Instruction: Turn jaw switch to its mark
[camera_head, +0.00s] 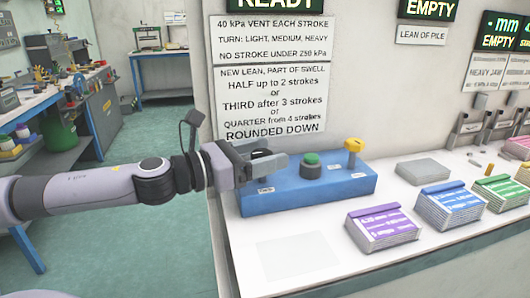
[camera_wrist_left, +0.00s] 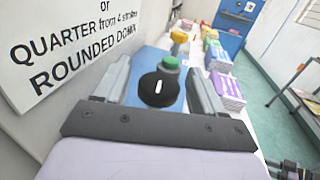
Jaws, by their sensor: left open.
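A blue control box (camera_head: 300,195) stands on the white counter. A black round knob (camera_head: 262,154) sits at its left end, a green button (camera_head: 311,159) in the middle, and a yellow switch (camera_head: 353,146) at the right. Their small labels are too small to read, so I cannot tell by label which is the jaw switch. My left gripper (camera_head: 270,156) is open with its fingers on either side of the black knob. In the left wrist view the knob (camera_wrist_left: 158,90) shows a white pointer line between the fingers; contact is not clear.
Purple (camera_head: 382,227), blue (camera_head: 450,206) and green (camera_head: 501,192) stacks lie right of the box. A grey block (camera_head: 422,171) lies behind them. A wall with a printed sign (camera_head: 270,103) rises close behind the box. The counter in front is mostly clear.

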